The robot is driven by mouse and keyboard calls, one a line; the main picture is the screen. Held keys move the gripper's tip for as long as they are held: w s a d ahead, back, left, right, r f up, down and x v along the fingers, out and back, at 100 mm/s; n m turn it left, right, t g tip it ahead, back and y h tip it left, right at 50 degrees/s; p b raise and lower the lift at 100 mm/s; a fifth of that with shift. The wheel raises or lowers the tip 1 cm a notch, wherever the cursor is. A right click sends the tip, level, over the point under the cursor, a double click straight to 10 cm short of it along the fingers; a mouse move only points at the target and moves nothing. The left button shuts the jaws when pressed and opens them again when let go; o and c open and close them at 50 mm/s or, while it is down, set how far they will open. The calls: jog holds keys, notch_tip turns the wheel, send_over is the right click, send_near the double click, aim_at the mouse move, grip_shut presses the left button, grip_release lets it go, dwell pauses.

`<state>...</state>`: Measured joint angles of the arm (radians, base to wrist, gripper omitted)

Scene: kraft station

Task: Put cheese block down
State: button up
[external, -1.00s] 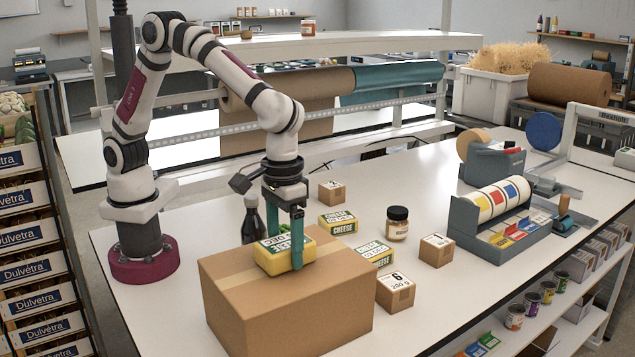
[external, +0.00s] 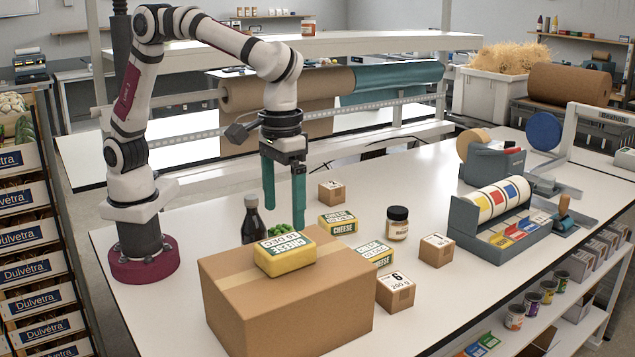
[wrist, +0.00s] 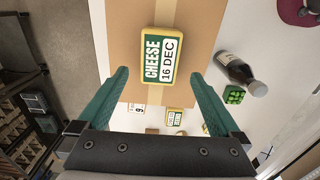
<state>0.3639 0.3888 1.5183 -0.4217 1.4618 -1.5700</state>
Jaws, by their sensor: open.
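The yellow cheese block (external: 285,258) with a green and white label lies flat on top of the closed cardboard box (external: 290,310). In the wrist view the cheese block (wrist: 161,55) shows beyond the fingertips, on the tape strip of the box (wrist: 195,50). My gripper (external: 284,200) has two teal fingers pointing down. It is open and empty, above the cheese block and apart from it. In the wrist view my gripper (wrist: 162,78) has its fingers spread wider than the block.
A dark bottle (external: 252,220) and a green item (external: 279,230) stand behind the box. More cheese blocks (external: 338,222), small cardboard boxes (external: 395,291) and a jar (external: 397,223) stand to its right. A label dispenser (external: 490,220) is farther right.

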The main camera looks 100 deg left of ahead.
aim_at(285, 243)
notch_tip(285, 243, up, 4)
jog(key=s+a+m, duration=0.6)
jog(key=s+a, duration=0.4)
jog(key=a, duration=0.1)
jog(key=s+a+f+m+y, duration=0.1)
jog(key=s+a+f+m, duration=0.2)
jog(key=s, duration=0.5)
jog(key=s+a+f+m, duration=0.3)
jog(key=s+a+m, duration=0.1)
jog(key=s, duration=0.4)
jog(key=shift+a+m+y, duration=0.15)
jog(key=shift+m+y, duration=0.25)
jog(key=shift+m, duration=0.4)
dwell(4.3)
